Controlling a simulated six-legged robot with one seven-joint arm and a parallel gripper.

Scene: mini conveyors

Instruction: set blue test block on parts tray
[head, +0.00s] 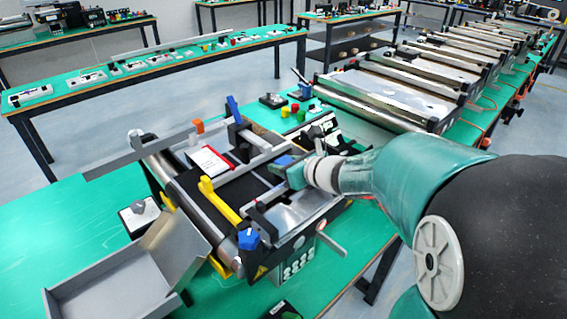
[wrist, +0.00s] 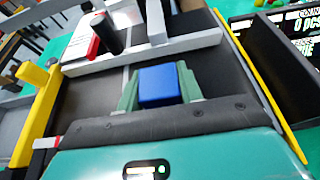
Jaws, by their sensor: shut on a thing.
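My gripper (head: 288,170) is over the right part of the mini conveyor's black belt (head: 237,187). Its green fingers are shut on the blue test block (wrist: 158,85), which sits between them in the wrist view. The block also shows as a small blue patch at the fingertips in the head view (head: 284,160). I cannot tell whether it touches the belt. A grey open tray (head: 118,284), which looks like the parts tray, lies on the green table at the lower left, apart from my gripper.
Yellow (head: 219,200) and grey bars stand over the conveyor between my gripper and the tray. A blue knob (head: 248,238) is at its near end. A white card with a red edge (head: 209,161) lies by the belt. Green table is clear at far left.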

